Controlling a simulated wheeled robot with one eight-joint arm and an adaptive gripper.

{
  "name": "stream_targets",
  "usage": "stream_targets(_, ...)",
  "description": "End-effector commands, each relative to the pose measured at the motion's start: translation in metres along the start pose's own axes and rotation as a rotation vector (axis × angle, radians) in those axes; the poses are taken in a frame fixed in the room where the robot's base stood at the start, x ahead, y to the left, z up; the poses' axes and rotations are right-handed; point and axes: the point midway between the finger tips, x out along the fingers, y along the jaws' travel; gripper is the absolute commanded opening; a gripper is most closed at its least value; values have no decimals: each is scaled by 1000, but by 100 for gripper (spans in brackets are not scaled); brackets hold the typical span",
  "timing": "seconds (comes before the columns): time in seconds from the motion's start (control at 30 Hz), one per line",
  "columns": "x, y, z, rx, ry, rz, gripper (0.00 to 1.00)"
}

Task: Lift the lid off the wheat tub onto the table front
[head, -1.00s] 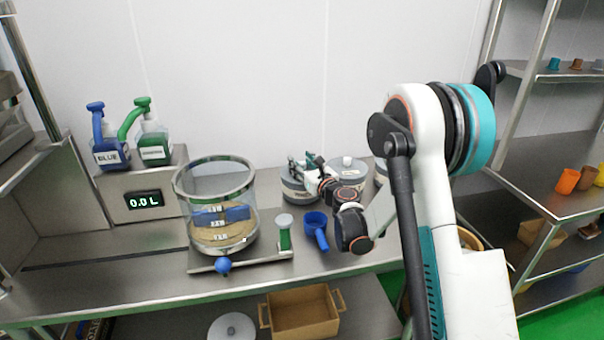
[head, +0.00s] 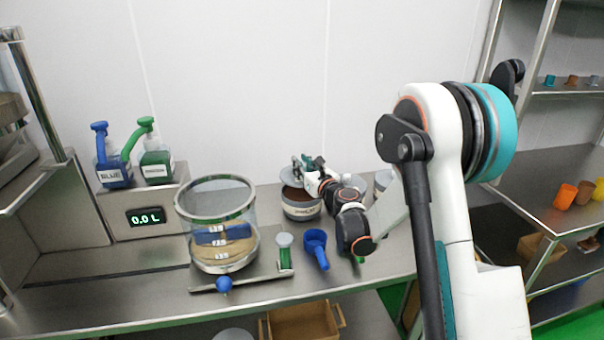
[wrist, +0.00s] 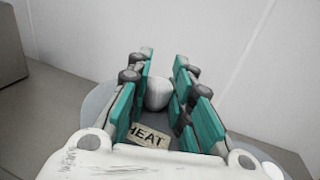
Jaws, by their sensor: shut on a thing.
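The wheat tub (head: 301,209) is a grey round tub on the metal table, with brown contents showing at its open top. Its grey lid (head: 288,177) is raised just above the tub, partly hidden behind my gripper (head: 309,163). In the wrist view, my gripper (wrist: 160,88) has its teal fingers closed around the white knob (wrist: 159,94) of the lid (wrist: 98,104). The lid's label reads "HEAT", its first letter hidden.
A blue scoop (head: 316,246) and a green-handled cup (head: 284,250) stand in front of the tub. A large glass vessel (head: 217,225) is to the left. Another grey tub (head: 383,180) is partly hidden behind my arm. The table front strip (head: 130,313) is bare.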

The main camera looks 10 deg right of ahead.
Motion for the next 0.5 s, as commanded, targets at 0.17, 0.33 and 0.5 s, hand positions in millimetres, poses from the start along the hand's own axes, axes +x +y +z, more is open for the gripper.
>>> stream_targets(0.17,0,0,58,0,0,0,0)
stream_targets(0.33,0,0,100,0,0,0,0)
stream_targets(0.5,0,0,127,0,0,0,0)
